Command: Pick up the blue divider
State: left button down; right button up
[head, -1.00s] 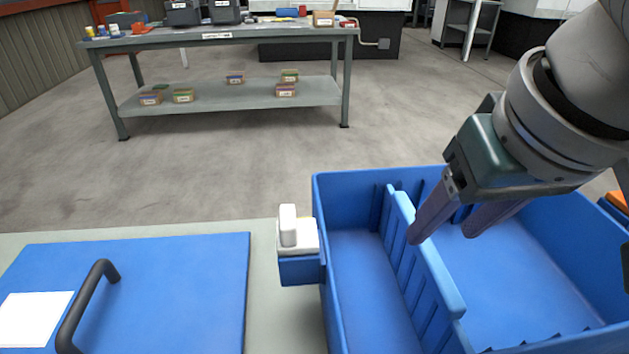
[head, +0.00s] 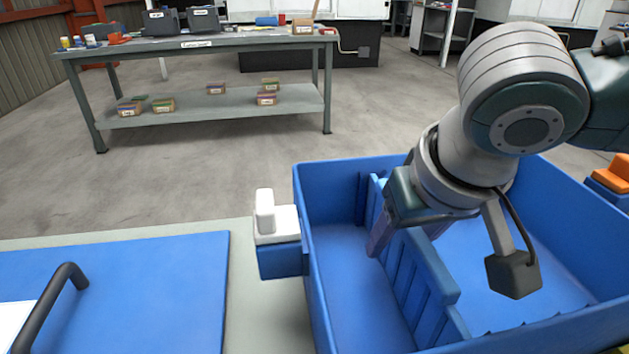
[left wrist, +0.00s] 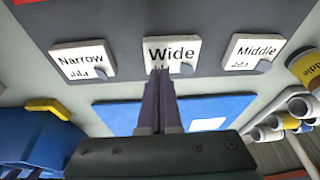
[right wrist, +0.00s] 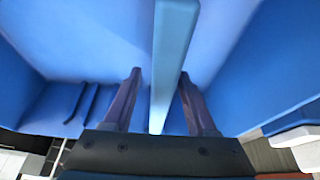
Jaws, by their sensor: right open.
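The blue divider (head: 432,268) stands upright in the blue bin (head: 330,222), splitting it into a narrower left part and a wider right part. My right gripper (head: 405,242) is over the divider's far half, pointing down. In the right wrist view, its two purple fingers (right wrist: 160,74) are apart, one on each side of the divider (right wrist: 172,50), with gaps visible. The arm hides part of the divider in the head view. My left gripper (left wrist: 160,78) shows only in the left wrist view; its fingers are together, with nothing seen between them.
In the left wrist view, label plates read Narrow (left wrist: 82,60), Wide (left wrist: 172,54) and Middle (left wrist: 252,54). A white block (head: 270,222) sits on the bin's left side. A blue panel (head: 165,290) with a black handle (head: 55,300) lies at left. A workbench (head: 200,42) stands behind.

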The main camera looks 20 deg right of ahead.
grip_shut()
dwell(0.7)
jog(key=shift+r, duration=0.1)
